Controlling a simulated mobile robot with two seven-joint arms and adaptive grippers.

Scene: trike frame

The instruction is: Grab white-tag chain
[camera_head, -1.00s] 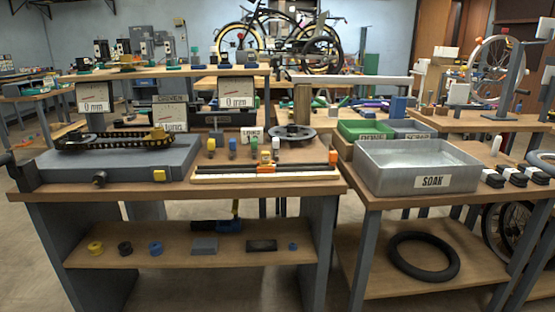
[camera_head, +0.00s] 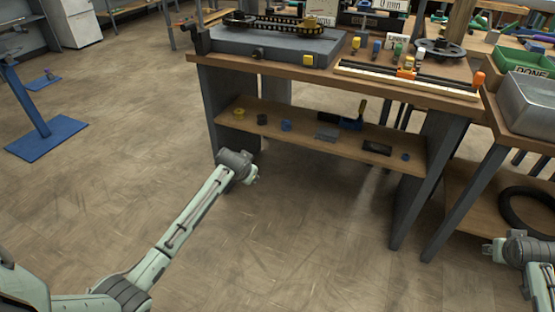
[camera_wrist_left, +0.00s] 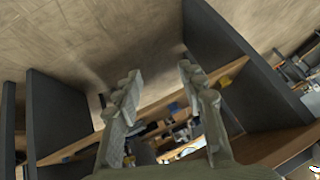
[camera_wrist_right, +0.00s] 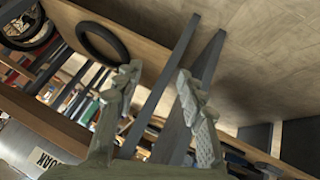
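A dark chain (camera_head: 275,25) lies on a grey block-like fixture (camera_head: 262,45) on the bench top, at the upper middle of the head view. I cannot make out a white tag on the chain. My left gripper (camera_head: 253,176) is in front of the bench's left leg, below the top and well away from the chain. In the left wrist view its fingers (camera_wrist_left: 160,76) are apart and empty. My right gripper (camera_head: 489,250) is at the right edge, near the lower right shelf. Its fingers (camera_wrist_right: 155,78) are also apart and empty.
The bench top's front edge (camera_head: 330,88) is above both grippers. A lower shelf (camera_head: 300,135) holds several small parts.

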